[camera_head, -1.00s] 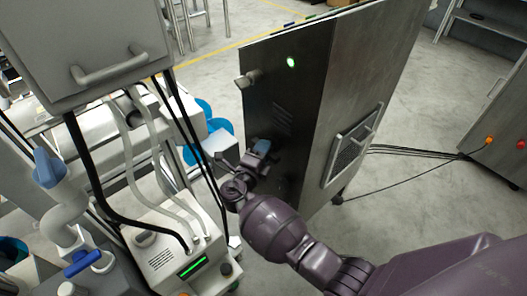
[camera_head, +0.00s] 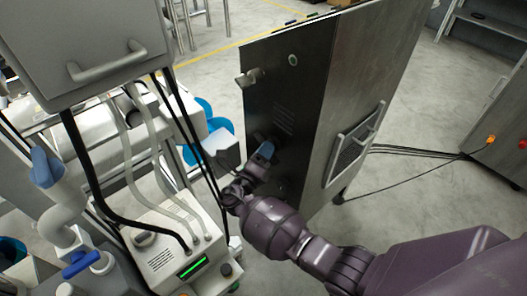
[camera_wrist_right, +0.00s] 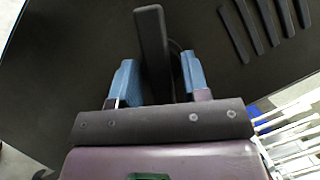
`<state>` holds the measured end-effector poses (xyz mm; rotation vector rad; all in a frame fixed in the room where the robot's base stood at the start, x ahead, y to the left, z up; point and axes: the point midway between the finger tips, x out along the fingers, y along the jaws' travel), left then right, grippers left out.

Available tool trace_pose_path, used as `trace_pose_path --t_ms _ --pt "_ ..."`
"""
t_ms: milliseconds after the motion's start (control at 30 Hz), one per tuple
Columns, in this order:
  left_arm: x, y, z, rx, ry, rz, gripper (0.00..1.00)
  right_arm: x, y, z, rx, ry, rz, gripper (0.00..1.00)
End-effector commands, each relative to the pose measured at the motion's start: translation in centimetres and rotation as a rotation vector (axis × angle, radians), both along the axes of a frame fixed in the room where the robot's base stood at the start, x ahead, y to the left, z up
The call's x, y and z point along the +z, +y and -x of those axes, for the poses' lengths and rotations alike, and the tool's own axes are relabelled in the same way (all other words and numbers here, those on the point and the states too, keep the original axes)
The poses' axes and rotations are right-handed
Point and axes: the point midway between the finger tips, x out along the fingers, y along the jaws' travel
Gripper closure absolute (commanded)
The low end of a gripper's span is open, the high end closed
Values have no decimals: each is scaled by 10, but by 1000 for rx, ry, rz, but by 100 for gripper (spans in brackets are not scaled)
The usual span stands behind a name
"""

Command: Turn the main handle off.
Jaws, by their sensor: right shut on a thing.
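The main handle, a dark bar (camera_wrist_right: 152,45), stands out from the dark face of the tall cabinet (camera_head: 290,110). My right gripper (camera_head: 264,151) is at the lower part of that face. In the right wrist view its blue-tipped fingers (camera_wrist_right: 155,80) lie on either side of the handle, and it is shut on it. In the head view the gripper mostly hides the handle. A round indicator (camera_head: 292,60) near the top of the face is unlit. My left gripper is not in view.
A grey latch (camera_head: 249,77) sticks out of the cabinet's upper left edge. Close on the left are a white machine box with a green display (camera_head: 193,267), hoses and black cables (camera_head: 185,125). Cables (camera_head: 420,155) run across the floor at right.

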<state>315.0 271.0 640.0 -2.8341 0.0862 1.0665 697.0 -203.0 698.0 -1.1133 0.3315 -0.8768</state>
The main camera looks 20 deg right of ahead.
Motion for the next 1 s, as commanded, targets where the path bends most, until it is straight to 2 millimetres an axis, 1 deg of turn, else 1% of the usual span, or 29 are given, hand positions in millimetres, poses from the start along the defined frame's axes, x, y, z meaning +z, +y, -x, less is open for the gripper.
trace_pose_path --t_ms 33,467,800,1000 --pt "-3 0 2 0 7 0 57 -3 -1 0 -1 -38 -12 81" --pt "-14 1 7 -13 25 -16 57 -5 0 -1 -1 -422 -153 81" --pt "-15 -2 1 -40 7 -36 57 -5 0 -2 -1 -716 -261 81" --pt "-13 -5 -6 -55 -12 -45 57 -5 0 -2 -1 -858 -313 81"
